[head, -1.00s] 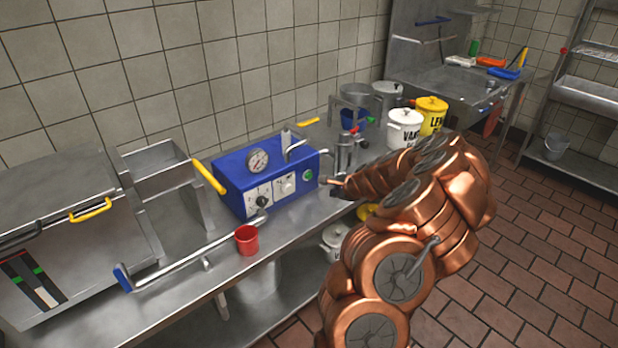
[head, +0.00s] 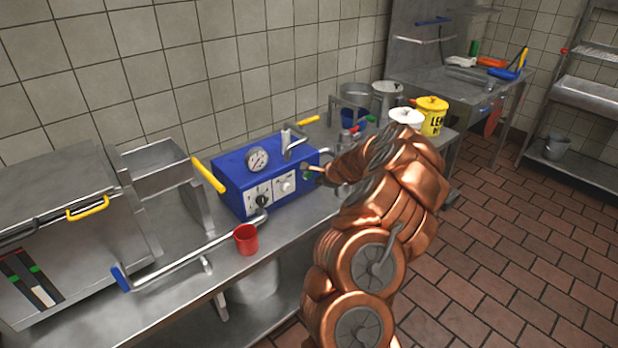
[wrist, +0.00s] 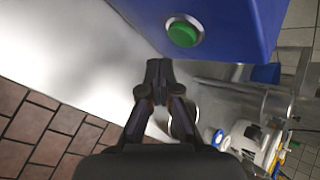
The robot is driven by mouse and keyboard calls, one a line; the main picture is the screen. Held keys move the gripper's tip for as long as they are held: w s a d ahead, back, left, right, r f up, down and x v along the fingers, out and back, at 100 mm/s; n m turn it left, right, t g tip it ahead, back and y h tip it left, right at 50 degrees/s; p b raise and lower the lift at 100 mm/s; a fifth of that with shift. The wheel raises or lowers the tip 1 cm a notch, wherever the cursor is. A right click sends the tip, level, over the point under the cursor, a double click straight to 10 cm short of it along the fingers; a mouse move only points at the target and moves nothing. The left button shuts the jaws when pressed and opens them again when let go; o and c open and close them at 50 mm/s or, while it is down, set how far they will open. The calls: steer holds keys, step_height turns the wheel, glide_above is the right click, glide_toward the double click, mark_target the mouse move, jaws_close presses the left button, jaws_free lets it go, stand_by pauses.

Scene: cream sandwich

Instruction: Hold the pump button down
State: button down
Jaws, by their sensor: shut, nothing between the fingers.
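The blue pump box (head: 232,168) stands on the steel counter, with a round gauge and a white panel on its front. Its green button (wrist: 183,34) shows in the wrist view, set in a metal ring on the blue face. It looks not covered by the fingers there. My gripper (wrist: 158,66) is shut and empty, its fingertips just below and left of the button in that view. In the head view my gripper (head: 314,170) is at the box's right front corner, partly hidden by my copper arm. I cannot tell whether the tips touch the box.
A yellow-handled bar (head: 208,175) rises at the box's left. White (head: 406,117) and yellow (head: 432,113) tubs stand behind my arm.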

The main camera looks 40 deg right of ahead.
mark_target(308, 174)
steer(key=shift+w, duration=0.65)
steer(key=shift+w, duration=0.1)
stand_by(1.0)
steer(key=shift+w, duration=0.3)
steer(key=shift+w, duration=0.45)
stand_by(5.5)
